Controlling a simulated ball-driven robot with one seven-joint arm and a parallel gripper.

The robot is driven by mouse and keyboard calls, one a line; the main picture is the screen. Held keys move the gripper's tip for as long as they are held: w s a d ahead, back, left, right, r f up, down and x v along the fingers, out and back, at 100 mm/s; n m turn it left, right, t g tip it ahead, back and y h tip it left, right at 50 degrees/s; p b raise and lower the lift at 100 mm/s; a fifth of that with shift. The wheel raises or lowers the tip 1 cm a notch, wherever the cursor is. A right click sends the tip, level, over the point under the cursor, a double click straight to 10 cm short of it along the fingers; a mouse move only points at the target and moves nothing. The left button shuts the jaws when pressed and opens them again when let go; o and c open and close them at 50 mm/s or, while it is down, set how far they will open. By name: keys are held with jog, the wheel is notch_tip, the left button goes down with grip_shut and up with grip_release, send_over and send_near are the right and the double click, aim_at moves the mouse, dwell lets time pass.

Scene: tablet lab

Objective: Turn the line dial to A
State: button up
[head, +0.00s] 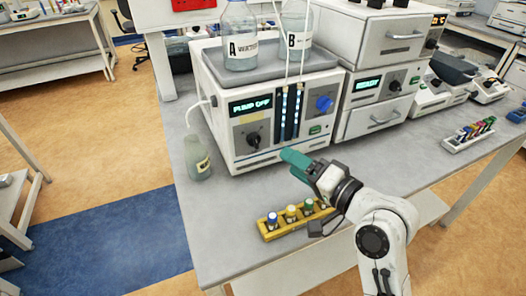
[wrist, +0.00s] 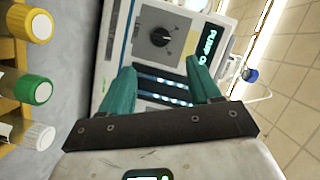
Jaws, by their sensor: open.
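The pump unit (head: 260,110) is a white box whose display (head: 250,104) reads "PUMP OFF". Below the display is a black dial (head: 253,141) on a grey panel, and it also shows in the wrist view (wrist: 160,37). A blue knob (head: 324,103) sits to the right of the lit tubes. I cannot read the letters around either control. My gripper (head: 294,160) has teal fingers and is in front of the unit, right of and lower than the black dial. In the wrist view the fingers (wrist: 165,78) are apart with nothing between them, and the dial is beyond them.
A yellow rack (head: 296,218) with several capped vials stands below my gripper. A small bottle (head: 197,158) stands left of the unit. Bottles A (head: 239,36) and B (head: 297,25) stand on top. The bench front left is clear.

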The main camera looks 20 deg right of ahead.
aim_at(255, 141)
jog(key=w+a+f+m+y+p, duration=0.1)
jog(key=w+a+m, duration=0.2)
jog(key=w, duration=0.6)
jog(key=shift+w+a, duration=0.3)
jog(key=shift+w, duration=0.1)
jog(key=shift+c, duration=0.3)
jog(key=c, duration=1)
